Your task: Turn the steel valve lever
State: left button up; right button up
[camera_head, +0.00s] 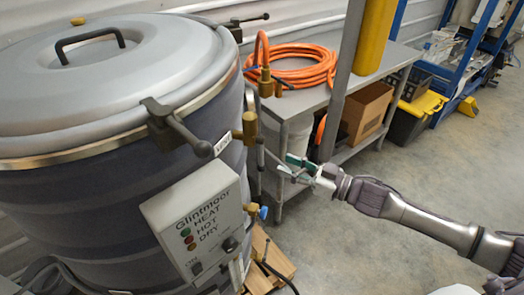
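The large grey drum-shaped hopper (110,195) fills the left of the view. A brass valve (250,128) sticks out from its right side, beside the lid clamp. A thin steel lever (272,157) slants down and right from the valve towards my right gripper (288,169). My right arm comes in from the right, and its fingers stand apart around or beside the lever's far end. I cannot tell whether they touch it. My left gripper is out of view.
A control box (198,226) is on the hopper's front. A smaller brass fitting with a blue knob (263,213) is below the valve. A steel table (310,97) bears a coiled orange hose (305,70). A wooden pallet (270,262) lies below. The concrete floor at right is clear.

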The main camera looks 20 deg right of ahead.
aim_at(261, 164)
jog(key=p+x, duration=0.2)
jog(key=x, duration=0.5)
jog(key=shift+w+a+r, duration=0.1)
jog(key=shift+w+a, duration=0.1)
jog(key=shift+w, duration=0.1)
jog(key=shift+w+a, duration=0.3)
jog(key=shift+w, duration=0.05)
grip_shut()
